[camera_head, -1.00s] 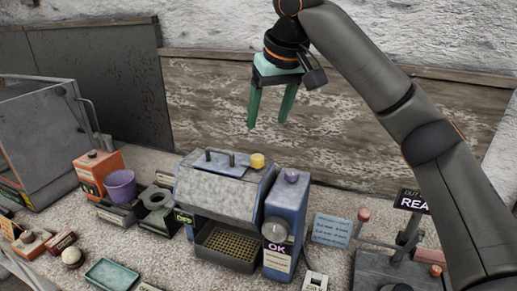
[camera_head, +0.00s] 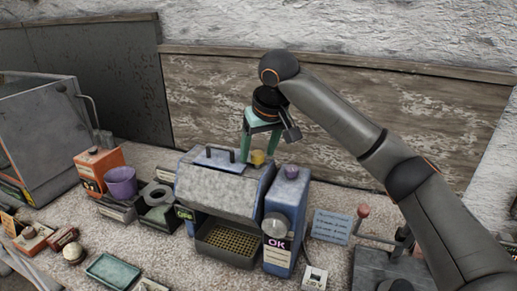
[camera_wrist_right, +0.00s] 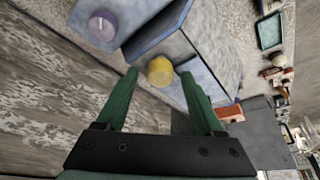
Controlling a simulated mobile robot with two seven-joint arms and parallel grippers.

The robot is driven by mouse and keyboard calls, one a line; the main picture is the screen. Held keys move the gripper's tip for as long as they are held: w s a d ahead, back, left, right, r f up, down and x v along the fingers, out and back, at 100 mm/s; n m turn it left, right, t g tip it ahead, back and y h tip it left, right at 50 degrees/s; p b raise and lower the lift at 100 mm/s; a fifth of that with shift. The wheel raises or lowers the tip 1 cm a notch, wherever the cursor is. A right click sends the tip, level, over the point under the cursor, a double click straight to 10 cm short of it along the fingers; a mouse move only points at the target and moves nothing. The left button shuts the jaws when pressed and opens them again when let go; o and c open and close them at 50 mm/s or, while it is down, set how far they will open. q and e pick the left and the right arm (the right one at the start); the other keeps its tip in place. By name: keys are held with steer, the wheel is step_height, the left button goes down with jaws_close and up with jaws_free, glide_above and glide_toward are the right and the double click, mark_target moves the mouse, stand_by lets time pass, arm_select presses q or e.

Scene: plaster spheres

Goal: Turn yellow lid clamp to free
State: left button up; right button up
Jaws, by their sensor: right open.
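The yellow lid clamp (camera_head: 257,158) is a small round knob on the right end of the top of a blue-grey machine (camera_head: 215,192). My right gripper (camera_head: 259,160) is open above and just behind it, fingers pointing down, with the clamp showing between the fingers. In the right wrist view the clamp (camera_wrist_right: 160,70) lies ahead of the two green fingertips (camera_wrist_right: 160,78), apart from them as far as I can tell. My left gripper is not in view.
A blue box with a purple knob (camera_head: 291,172) and an OK label stands right beside the machine. A dark handle (camera_head: 220,153) rises from the machine's lid, left of the clamp. A purple cup (camera_head: 121,182) and an orange box (camera_head: 98,168) stand at left. The wooden wall is behind.

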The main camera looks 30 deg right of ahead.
jaws_close()
stand_by(0.5)
